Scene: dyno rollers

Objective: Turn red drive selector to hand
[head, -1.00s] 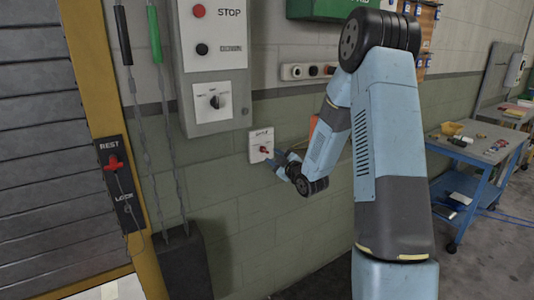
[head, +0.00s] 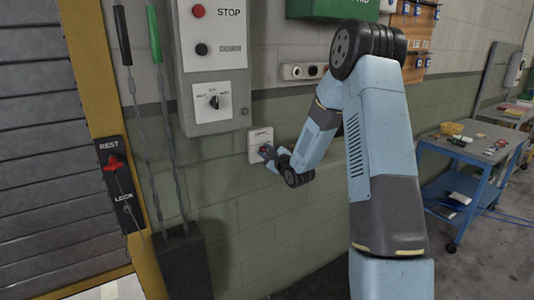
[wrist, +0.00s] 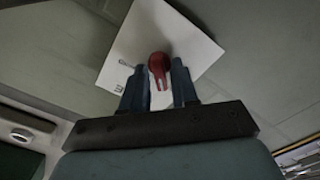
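The red selector knob (wrist: 159,62) sits on a small white plate (wrist: 182,28), which appears turned at an angle in the wrist view. In the head view the same plate (head: 258,134) is on the wall below the grey control box, and my gripper hides most of the knob. My gripper (wrist: 159,72) has its two dark blue fingers apart, one on each side of the knob. A narrow gap shows at the left finger; I cannot tell whether the right finger touches the knob. In the head view my gripper (head: 267,152) is right at the plate.
The grey control box (head: 213,125) with a black selector (head: 214,101) is above the plate. A separate red lever on a REST/LOCK panel (head: 119,185) is at the left. A blue cart (head: 470,165) stands at the right. The wall below the plate is clear.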

